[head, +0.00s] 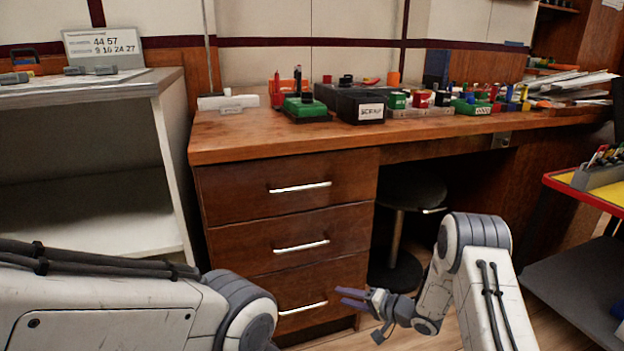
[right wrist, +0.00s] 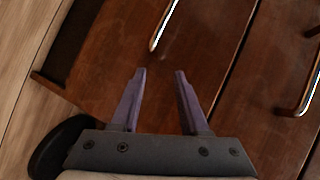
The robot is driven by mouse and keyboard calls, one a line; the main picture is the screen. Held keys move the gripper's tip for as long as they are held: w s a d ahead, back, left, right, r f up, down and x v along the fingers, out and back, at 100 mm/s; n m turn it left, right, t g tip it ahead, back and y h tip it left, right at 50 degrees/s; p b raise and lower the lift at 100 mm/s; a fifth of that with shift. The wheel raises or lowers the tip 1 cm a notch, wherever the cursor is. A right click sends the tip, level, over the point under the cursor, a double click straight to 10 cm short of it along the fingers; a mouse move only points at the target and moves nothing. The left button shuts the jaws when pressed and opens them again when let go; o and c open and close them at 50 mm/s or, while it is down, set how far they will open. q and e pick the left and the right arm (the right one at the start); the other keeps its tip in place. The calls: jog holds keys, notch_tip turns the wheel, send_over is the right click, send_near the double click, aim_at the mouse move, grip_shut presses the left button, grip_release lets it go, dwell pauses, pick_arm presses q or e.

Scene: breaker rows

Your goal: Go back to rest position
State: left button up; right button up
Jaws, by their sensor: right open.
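My right gripper (head: 352,298) is low in front of the brown wooden desk's drawers, beside the bottom drawer's right edge. In the right wrist view its two purple-grey fingers (right wrist: 158,75) are apart with nothing between them. The drawer fronts and a metal handle (right wrist: 163,25) lie beyond the fingertips; I cannot tell the exact gap. My left arm comes in at the lower left of the head view, bent at a grey joint, but its gripper is out of sight.
The desk (head: 440,128) carries a black box (head: 350,103), green trays (head: 306,108) and several coloured parts. A stool (head: 405,205) stands under it. A white shelf (head: 90,215) is at left, a red-edged yellow table (head: 590,190) at right. All three drawers look shut.

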jog(key=s+d+r+n+h, duration=0.3)
jog(key=s+d+r+h, duration=0.1)
jog(key=d+r+h, duration=0.45)
jog(key=s+r+n+g+h, duration=0.1)
jog(key=s+r+g, duration=0.2)
jog(key=s, duration=0.8)
jog(key=s+r+n+g+h, duration=0.1)
jog(key=s+r+n+g, duration=0.15)
jog(key=s, duration=0.95)
jog(key=s+a+r+n+g+p, duration=0.1)
jog(key=s+a+r+n+p, duration=0.1)
jog(key=s+a+r+p, duration=0.4)
jog(key=s+a+r+n+g+p, duration=0.1)
jog(key=s+a+r+n+p, duration=0.15)
jog(key=a+r+p, duration=0.4)
jog(key=s+a+r+n+g+p, duration=0.15)
jog(key=s+r+p, duration=0.3)
jog(key=r, duration=0.45)
notch_tip(320, 180, up, 36)
jog(key=p, duration=3.5)
jog(key=shift+w+y, duration=0.15)
jog(key=shift+y, duration=0.3)
jog(key=shift+a, duration=0.1)
